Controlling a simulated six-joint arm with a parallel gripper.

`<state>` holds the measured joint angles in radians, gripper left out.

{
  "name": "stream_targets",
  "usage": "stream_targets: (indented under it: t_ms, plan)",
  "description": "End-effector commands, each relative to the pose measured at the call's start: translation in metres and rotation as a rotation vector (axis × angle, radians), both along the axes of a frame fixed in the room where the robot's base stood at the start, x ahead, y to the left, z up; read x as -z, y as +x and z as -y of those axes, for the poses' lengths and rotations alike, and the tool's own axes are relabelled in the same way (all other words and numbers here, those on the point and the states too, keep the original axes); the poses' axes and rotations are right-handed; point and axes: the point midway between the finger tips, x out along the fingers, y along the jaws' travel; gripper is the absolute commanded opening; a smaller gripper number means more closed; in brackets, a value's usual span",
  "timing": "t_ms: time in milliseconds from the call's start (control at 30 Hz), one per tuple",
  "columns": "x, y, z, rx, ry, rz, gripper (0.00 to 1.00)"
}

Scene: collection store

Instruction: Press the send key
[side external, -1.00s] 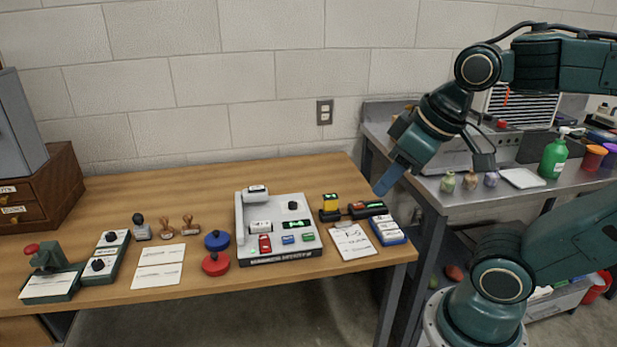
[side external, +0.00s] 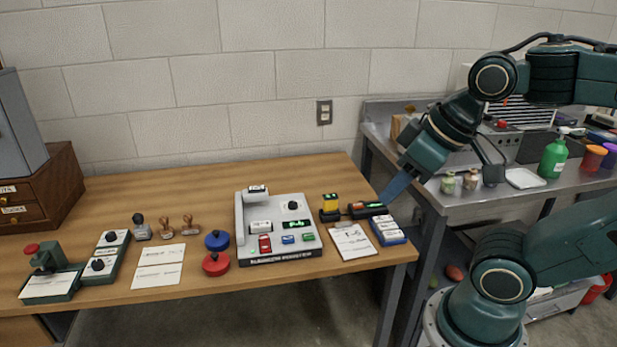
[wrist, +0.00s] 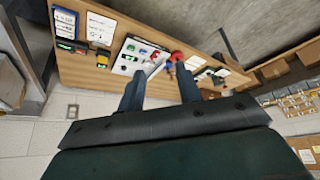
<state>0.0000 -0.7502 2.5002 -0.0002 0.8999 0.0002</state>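A pale grey desk machine (side external: 246,215) stands on the wooden table, with a small green-lit display (side external: 297,224) and a row of red (side external: 265,244), blue (side external: 288,239) and green (side external: 309,237) keys along its front. The key labels are too small to read, so I cannot tell which is the send key. In the wrist view the machine (wrist: 124,62) shows beyond and left of my fingers. My gripper (wrist: 159,70) has its two fingers apart with nothing between them. In the side view my gripper (side external: 386,200) hangs at the table's right end, right of the machine and apart from it.
Red (side external: 216,264) and blue (side external: 217,240) round pads, stamps and paper (side external: 159,267) lie left. A metal bench (side external: 470,203) stands right.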

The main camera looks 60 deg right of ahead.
Motion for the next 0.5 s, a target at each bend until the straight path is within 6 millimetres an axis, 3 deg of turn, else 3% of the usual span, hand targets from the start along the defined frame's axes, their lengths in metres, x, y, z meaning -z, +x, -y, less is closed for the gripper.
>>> stream_targets:
  t_ms: [333,500]
  plan:
    - [0.0,0.0001,0.0,0.0,0.0,0.0,0.34]
    - [0.0,0.0001,0.0,0.0,0.0,0.0,0.01]
